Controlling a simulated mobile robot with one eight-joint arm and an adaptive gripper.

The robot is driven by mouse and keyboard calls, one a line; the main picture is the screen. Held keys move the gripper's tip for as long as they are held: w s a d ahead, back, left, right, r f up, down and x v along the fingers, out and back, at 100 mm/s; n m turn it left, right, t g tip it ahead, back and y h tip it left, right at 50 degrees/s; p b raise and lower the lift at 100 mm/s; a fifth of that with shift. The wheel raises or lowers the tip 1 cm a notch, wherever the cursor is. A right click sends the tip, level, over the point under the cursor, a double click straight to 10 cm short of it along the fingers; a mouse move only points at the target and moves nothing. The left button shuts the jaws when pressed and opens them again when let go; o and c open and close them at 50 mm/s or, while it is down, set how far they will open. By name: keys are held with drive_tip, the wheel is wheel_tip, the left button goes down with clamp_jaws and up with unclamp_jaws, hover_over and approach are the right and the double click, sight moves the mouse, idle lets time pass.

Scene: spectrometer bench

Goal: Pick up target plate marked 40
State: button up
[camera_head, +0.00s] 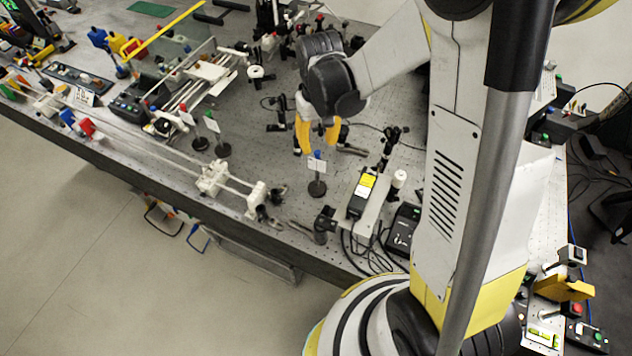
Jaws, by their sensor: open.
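My gripper (318,136) has yellow fingers and hangs over the middle of the bench, open and empty as far as I can see. Just below it stands a small white plate with a blue top (317,163) on a dark post with a round base. The fingertips are close above and behind this plate; I cannot tell whether they touch it. Two similar plates stand to the left, one with a red top (187,117) and one with a green top (211,123). The numbers on the plates are too small to read, so I cannot tell which is marked 40.
The perforated bench (265,165) carries a rail assembly (215,178) at the front and a black box with a yellow label (362,192) right of the blue-topped plate. Cables lie near the box. Some bare bench surface lies left of the blue-topped plate.

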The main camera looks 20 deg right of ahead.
sight(317, 151)
drive_tip(key=f, duration=0.5)
drive_tip(key=shift+w+f, duration=0.25)
clamp_jaws()
